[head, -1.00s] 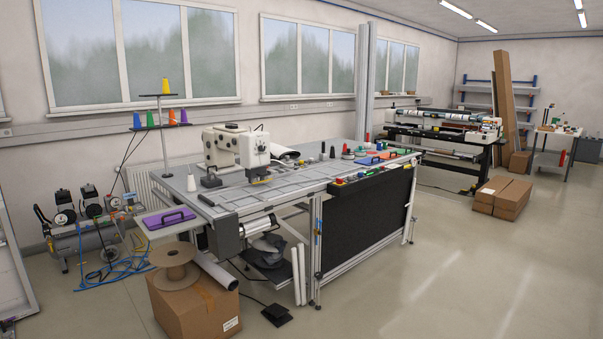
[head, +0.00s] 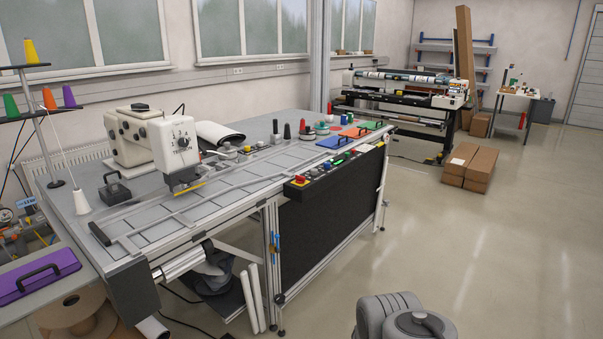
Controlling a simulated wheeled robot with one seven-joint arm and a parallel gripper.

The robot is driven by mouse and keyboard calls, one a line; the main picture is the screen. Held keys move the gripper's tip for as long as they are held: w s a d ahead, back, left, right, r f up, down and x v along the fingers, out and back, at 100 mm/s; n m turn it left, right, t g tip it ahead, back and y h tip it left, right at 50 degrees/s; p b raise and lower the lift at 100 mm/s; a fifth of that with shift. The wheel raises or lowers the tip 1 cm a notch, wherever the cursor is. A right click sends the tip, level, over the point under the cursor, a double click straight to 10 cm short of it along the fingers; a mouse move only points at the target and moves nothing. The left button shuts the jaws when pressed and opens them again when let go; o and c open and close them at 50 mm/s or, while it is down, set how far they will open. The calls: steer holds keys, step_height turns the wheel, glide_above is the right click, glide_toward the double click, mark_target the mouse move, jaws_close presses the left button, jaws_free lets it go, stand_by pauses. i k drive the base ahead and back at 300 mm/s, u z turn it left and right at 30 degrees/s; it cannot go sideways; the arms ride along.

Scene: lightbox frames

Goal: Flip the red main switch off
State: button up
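A small red knob on a yellow base, which looks like the red main switch (head: 299,181), sits at the near left end of the control strip (head: 316,182) along the front edge of the sewing table (head: 150,236). It is too small here to tell its position. A grey rounded part of my arm shows at the bottom, right of centre, well apart from the table. My gripper and its fingers are not visible.
White sewing machine (head: 150,136) stands on the table. Black panel (head: 330,215) hangs below the control strip. White tubes (head: 256,295) lean by the table's front leg. The floor (head: 480,255) right of the table is open back to stacked cardboard boxes (head: 469,167).

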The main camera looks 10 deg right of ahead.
mark_target(300, 180)
steer(key=z, duration=0.1)
steer(key=i, duration=1.4)
steer(key=u, duration=1.05)
steer(key=i, duration=0.9)
steer(key=u, duration=0.85)
